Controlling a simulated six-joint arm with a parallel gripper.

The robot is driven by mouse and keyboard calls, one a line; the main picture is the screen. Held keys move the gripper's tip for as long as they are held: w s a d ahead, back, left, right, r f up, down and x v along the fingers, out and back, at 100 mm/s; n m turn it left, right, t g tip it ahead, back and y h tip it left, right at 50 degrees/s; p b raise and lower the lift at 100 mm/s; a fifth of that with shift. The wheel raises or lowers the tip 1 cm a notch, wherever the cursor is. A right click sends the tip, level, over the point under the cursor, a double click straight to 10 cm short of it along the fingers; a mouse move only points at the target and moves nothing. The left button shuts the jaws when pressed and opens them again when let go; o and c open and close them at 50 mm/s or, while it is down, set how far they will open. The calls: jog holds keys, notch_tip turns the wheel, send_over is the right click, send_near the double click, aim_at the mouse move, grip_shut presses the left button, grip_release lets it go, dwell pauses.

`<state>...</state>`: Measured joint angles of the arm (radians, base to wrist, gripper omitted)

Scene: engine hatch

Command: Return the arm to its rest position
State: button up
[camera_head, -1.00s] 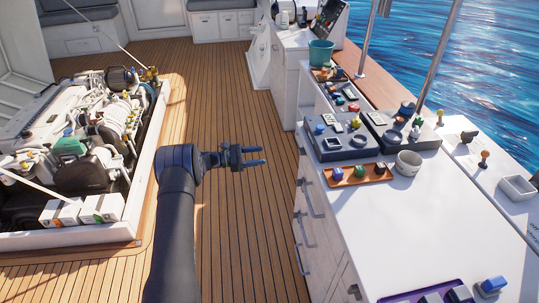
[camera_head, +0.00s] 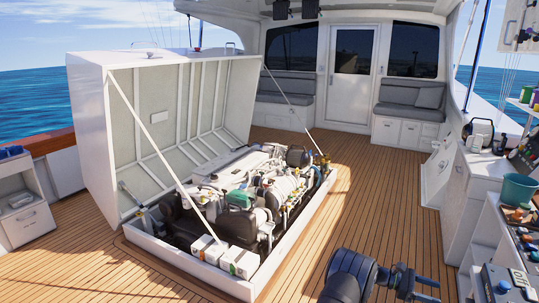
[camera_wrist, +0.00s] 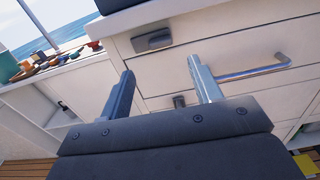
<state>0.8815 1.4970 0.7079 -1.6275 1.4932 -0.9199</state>
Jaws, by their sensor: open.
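My gripper (camera_head: 424,286) is in the lower right of the head view, above the deck between the engine hatch and the right-hand counter. It is open and empty. In the wrist view its two fingers (camera_wrist: 163,88) stand apart with nothing between them. Beyond them is a white drawer front with a metal handle (camera_wrist: 254,72) and a dark latch (camera_wrist: 152,40). My arm enters the head view from the bottom edge, and most of it is out of frame.
The open engine hatch (camera_head: 90,95) stands at left over the engine (camera_head: 240,190). White boxes (camera_head: 238,262) sit at its front corner. At right a counter holds a teal bucket (camera_head: 518,189) and small items. The wooden deck (camera_head: 390,225) between is clear.

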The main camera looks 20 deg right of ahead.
aim_at(466, 302)
jog(key=x, duration=1)
jog(key=shift+s+d, duration=0.1)
jog(key=v, duration=1.7)
jog(key=x, duration=1.7)
jog(key=shift+f, duration=0.1)
jog(key=shift+n, duration=0.5)
jog(key=v, duration=1.7)
jog(key=s+d+m+t, duration=0.1)
jog(key=s+d, duration=0.2)
jog(key=s, duration=0.1)
jog(key=s+d+m+t, duration=0.2)
jog(key=s+d, duration=0.2)
jog(key=s+d+r+m+t, duration=0.1)
jog(key=s+d, duration=0.2)
jog(key=shift+s+d+m+t+y, duration=0.3)
jog(key=shift+s+d+m+t, duration=0.1)
jog(key=shift+s+d, duration=0.3)
jog(key=shift+s, duration=0.15)
